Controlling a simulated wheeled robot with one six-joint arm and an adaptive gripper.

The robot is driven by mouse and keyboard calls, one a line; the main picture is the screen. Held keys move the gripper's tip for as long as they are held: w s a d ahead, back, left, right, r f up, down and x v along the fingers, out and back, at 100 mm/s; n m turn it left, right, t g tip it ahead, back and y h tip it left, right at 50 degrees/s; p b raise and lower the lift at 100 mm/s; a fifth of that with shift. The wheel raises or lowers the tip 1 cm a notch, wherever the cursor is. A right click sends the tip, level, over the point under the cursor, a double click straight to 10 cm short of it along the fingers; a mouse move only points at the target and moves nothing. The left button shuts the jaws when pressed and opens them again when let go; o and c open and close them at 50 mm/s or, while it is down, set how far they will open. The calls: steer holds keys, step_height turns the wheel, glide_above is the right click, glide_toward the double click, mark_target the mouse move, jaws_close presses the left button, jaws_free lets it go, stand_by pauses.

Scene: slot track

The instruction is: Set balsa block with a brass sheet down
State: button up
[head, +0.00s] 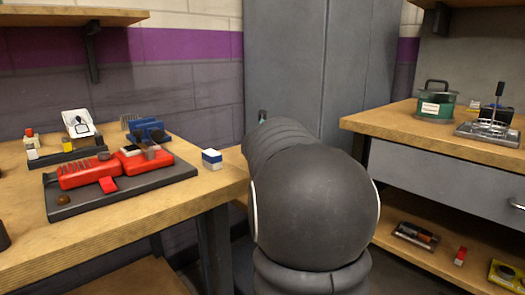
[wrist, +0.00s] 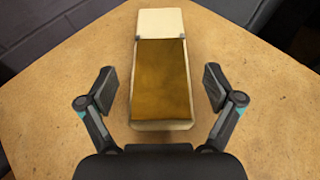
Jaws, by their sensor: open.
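The balsa block (wrist: 158,22) is a pale, long block lying flat on a wooden tabletop in the wrist view. The brass sheet (wrist: 160,82) lies on its top face and covers most of it, leaving the far end bare. My gripper (wrist: 161,88) is open, with one finger on each side of the block and a visible gap on both sides. In the head view my dark arm fills the middle, and my gripper and the block cannot be made out there.
The wooden tabletop (wrist: 262,85) around the block is clear, with its edges close beyond. In the head view, a dark board (head: 75,208) with red parts and a small blue-and-white block (head: 211,159) sit on the left bench. A green pot (head: 436,103) stands on the right bench.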

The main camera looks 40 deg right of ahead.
steer(key=p+v, duration=0.1)
steer(key=v, duration=0.7)
steer(key=shift+s+a, duration=0.15)
steer(key=shift+a, duration=0.1)
